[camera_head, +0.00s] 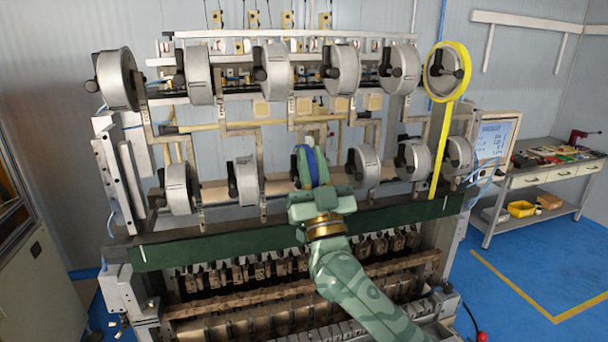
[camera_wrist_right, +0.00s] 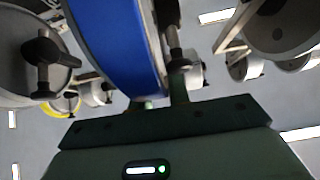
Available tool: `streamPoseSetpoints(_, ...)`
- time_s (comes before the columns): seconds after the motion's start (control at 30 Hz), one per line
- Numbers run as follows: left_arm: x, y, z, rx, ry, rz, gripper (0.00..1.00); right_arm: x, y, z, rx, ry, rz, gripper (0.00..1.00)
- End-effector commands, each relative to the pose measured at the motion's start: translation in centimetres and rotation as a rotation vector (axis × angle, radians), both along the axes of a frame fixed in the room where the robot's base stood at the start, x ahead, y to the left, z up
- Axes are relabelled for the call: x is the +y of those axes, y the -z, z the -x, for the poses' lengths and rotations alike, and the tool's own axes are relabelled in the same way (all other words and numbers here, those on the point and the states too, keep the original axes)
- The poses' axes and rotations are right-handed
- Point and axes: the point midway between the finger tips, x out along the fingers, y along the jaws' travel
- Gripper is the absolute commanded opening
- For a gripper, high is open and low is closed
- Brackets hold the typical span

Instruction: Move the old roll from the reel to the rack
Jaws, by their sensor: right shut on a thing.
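A blue roll (camera_head: 313,163) sits between the fingers of my right gripper (camera_head: 312,172), in the middle of the lower row of the winding machine. In the right wrist view the blue roll (camera_wrist_right: 118,42) is large, with its rim close to the fingers (camera_wrist_right: 163,98). My right gripper is shut on it. The gripper hides most of the roll in the head view, and I cannot tell whether the roll is still on its reel. A yellow roll (camera_head: 462,75) is on the upper right reel, its strip hanging down. My left gripper is not in view.
Grey reels (camera_head: 275,70) stand close together in two rows, several on both sides of my right gripper. A dark green beam (camera_head: 200,246) runs below them. A white wall rail (camera_head: 540,23) is at upper right, above a workbench (camera_head: 545,176) with tools.

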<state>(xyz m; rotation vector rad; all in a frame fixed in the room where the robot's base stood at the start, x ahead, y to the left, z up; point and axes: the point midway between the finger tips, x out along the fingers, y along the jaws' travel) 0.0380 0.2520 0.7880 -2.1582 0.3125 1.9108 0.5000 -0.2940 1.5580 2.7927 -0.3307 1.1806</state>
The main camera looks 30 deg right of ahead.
Motion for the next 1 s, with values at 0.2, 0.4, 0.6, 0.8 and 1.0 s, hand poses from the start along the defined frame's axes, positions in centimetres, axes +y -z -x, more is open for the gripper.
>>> streamPoseSetpoints(0.2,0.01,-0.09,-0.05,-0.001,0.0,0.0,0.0,0.05,-0.02,0.0,0.0,0.0,0.0,0.0)
streamPoseSetpoints(0.4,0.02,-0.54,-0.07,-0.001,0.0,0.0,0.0,0.37,-0.1,-0.09,0.001,-0.001,-0.001,0.0)
streamPoseSetpoints(0.6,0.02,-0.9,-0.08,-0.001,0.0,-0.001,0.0,0.71,-0.06,-0.17,0.0,0.001,0.001,0.0)
streamPoseSetpoints(0.8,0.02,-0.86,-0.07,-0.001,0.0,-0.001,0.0,0.74,0.01,-0.18,0.0,0.0,0.0,0.0)
streamPoseSetpoints(1.0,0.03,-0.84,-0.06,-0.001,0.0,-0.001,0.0,0.73,0.01,-0.18,0.0,0.0,0.0,0.24)
